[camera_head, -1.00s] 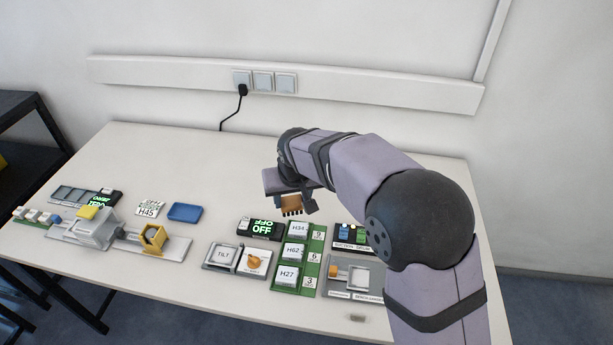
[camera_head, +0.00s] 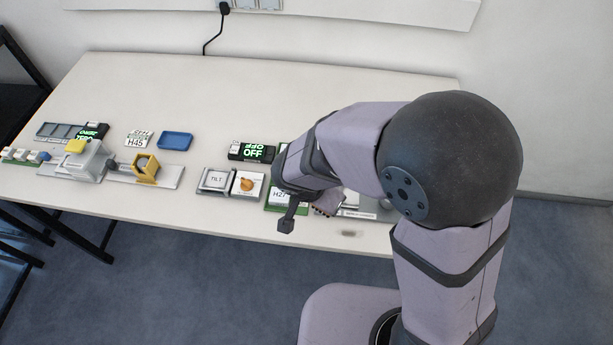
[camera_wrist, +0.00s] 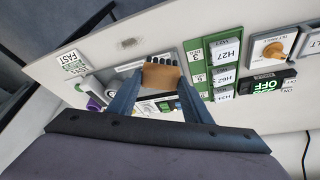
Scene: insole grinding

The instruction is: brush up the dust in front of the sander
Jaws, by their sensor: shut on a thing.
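My gripper (camera_wrist: 160,84) is shut on a brush (camera_wrist: 162,74) with a brown block and dark bristles. In the head view the bristles (camera_head: 325,209) show just left of a grey bench unit (camera_head: 362,205), near the table's front edge; its lettering is too small to read surely, but it seems to be the sander. My arm hides much of this unit. A small grey dust patch (camera_head: 349,234) lies on the table in front of it, close to the edge. It also shows in the wrist view (camera_wrist: 128,43), apart from the brush.
A green board (camera_wrist: 213,75) with labelled blocks H27, H62 and H34 lies beside the brush. A tilt unit (camera_head: 215,180) and orange knob (camera_head: 246,183) stand to the left. A grey-and-yellow machine (camera_head: 90,162) and blue tray (camera_head: 174,140) are farther left. The back of the table is clear.

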